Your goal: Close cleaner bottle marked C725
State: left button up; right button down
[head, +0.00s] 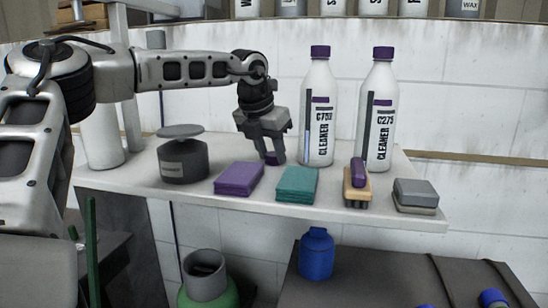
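My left gripper (271,156) points down over the shelf, left of the capped bottles. Its fingers are shut on a small purple cap (272,159), close to the shelf top. A white cleaner bottle (318,110), marked what looks like C750, stands upright just right of the gripper with a purple cap on. Another upright bottle (378,118), marked C275, also has its purple cap on. A white bottle-like container (101,137) stands at the shelf's left; my arm hides its top and no label shows. I cannot read C725 on anything. My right gripper is not in view.
On the white shelf (330,208) are a dark jar (183,160) with a tilted lid, a purple sponge (239,178), a teal sponge (297,183), a brush (357,183) and a grey block (415,195). A blue bottle (316,254) stands lower down.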

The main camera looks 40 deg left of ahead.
pick_arm(q)
jog(key=shift+r, duration=0.1)
jog(key=shift+r, duration=0.5)
jog(key=s+d+r+b, duration=0.2)
jog(key=s+r, duration=0.4)
jog(key=s+d+r+b, duration=0.2)
jog(key=s+d+r, duration=0.1)
jog(key=s+r, duration=0.2)
jog(key=shift+s+d+r+b, duration=0.25)
jog(key=shift+s+r+b, duration=0.15)
jog(key=shift+s, duration=0.6)
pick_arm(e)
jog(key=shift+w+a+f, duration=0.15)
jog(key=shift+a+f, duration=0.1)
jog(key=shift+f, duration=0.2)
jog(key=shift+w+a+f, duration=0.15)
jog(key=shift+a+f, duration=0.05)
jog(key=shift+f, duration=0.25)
